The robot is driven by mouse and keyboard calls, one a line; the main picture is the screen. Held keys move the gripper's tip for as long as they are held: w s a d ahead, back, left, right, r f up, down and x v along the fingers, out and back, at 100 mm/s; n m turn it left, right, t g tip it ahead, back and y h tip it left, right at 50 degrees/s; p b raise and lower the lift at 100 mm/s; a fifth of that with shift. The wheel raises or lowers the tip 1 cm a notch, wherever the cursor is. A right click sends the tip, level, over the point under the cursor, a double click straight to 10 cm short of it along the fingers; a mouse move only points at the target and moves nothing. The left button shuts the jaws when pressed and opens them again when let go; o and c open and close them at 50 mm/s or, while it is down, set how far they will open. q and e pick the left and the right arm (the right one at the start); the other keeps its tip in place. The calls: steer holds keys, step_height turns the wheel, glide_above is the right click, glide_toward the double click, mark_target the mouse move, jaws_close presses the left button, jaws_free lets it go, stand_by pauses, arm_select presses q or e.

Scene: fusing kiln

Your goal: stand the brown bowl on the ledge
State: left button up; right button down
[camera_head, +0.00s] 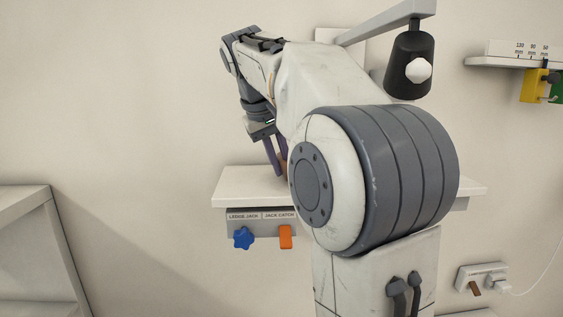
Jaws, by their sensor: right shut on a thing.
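The white ledge (240,187) juts from the wall in the middle of the view. My right gripper (277,170), with purple fingers, points down just over the ledge. It is shut on a brown thing, which I take to be the brown bowl (283,159). Only a small sliver of the bowl shows beside the fingers. My own arm hides the rest of it, along with the middle of the ledge. I cannot tell whether the bowl touches the ledge. My left gripper is out of view.
Under the ledge, a panel marked LEDGE JACK and JACK CATCH carries a blue knob (243,238) and an orange catch (286,237). A black lamp (407,66) hangs above right. A shelf (487,61) with yellow and green items is far right. The ledge's left end is bare.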

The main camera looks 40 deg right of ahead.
steer(key=shift+f, duration=0.1)
steer(key=c, duration=0.8)
jaws_free()
steer(key=d+p+v, duration=0.1)
steer(key=p+v, duration=0.3)
steer(key=v, duration=0.9)
steer(key=shift+w+r+p, duration=0.2)
steer(key=shift+r+p, duration=0.15)
steer(key=shift+p, duration=0.05)
